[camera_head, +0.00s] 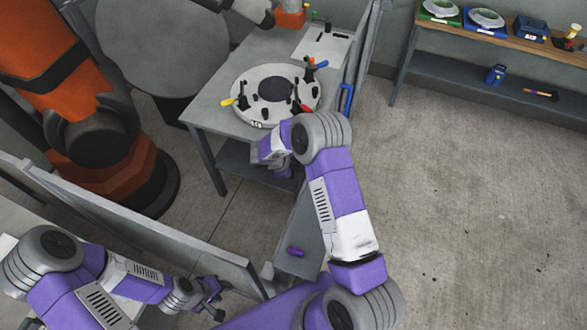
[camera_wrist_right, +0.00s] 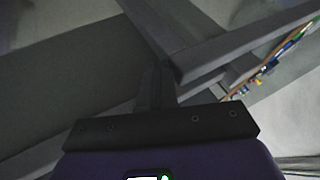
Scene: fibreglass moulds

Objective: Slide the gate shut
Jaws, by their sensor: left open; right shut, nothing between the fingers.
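The gate appears to be the grey panel (camera_head: 364,52) with a blue handle (camera_head: 347,100), seen nearly edge-on right of the work table in the head view. A gap lies between it and the near fence panel (camera_head: 170,235). My right gripper (camera_head: 284,168) is beside the table's front edge, left of and below the handle, apart from it. It is partly hidden by my forearm. Its shut, empty fingers (camera_wrist_right: 157,88) show dark in the right wrist view, where no handle is seen. My left gripper (camera_head: 217,298) is open and empty, low by the near fence.
A round white mould with clamps (camera_head: 282,106) lies on the grey table (camera_head: 205,112). An orange robot arm (camera_head: 105,180) stands at left behind the fence. A shelf (camera_head: 485,85) with trays and tools is at the upper right. The floor at right is clear.

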